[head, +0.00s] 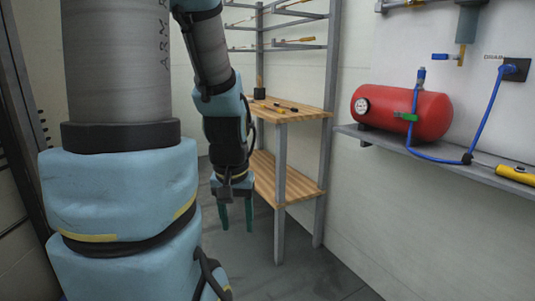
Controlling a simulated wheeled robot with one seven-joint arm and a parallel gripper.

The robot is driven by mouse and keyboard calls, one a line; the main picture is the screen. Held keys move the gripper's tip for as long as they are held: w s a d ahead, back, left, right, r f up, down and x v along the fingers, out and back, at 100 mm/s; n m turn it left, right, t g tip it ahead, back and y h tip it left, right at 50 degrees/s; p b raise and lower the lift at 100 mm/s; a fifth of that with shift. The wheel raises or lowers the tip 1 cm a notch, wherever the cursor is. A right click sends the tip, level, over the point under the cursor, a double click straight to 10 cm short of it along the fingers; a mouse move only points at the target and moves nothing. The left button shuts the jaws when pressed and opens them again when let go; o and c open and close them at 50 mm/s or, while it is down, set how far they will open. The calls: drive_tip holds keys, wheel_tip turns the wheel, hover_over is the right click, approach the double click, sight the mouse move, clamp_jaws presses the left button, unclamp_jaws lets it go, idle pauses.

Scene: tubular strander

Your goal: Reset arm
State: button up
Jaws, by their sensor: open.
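My gripper (236,214) hangs at the end of my blue-jacketed arm, in the middle of the head view. Its two green fingers point down and stand apart, with nothing between them. It is in front of and to the left of the wooden workbench (292,106), above the grey floor (300,270). My near arm links fill the left of the view and hide what lies behind them.
The bench has a lower wooden shelf (300,184) and small tools on top. Racks (300,47) rise behind it. A red tank (425,112) with a blue hose (436,159) stands on a grey wall shelf (480,170) at right. Floor before the bench is clear.

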wheel_tip(320, 180, up, 17)
drive_tip(key=p, duration=1.4)
drive_tip(key=shift+f, duration=0.15)
